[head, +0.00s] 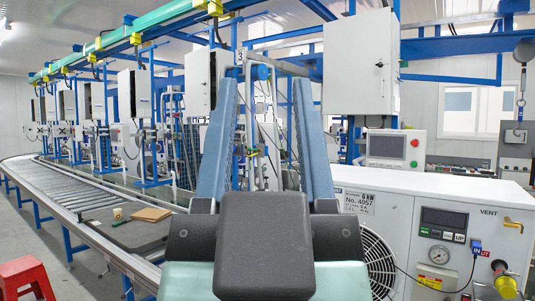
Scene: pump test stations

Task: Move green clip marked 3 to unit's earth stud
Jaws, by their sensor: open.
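My gripper (266,90) is in the middle of the head view, its two long blue fingers pointing up and away. It is open, with nothing between the fingers. The unit seems to be the white cabinet (400,230) at the right, labelled 6 kW and No. 4057. I cannot make out a green clip marked 3 or an earth stud. A small white tag with a 3 (239,57) hangs behind the left fingertip. My gripper hides part of the stations behind it and the cabinet's left side.
A blue IN connector (477,248) with a dark lead is on the cabinet front, near a gauge (438,254) and a yellow-and-red fitting (506,282). A roller conveyor (70,190) runs along the left, with a dark board (140,232) on it. A red stool (25,278) stands at lower left.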

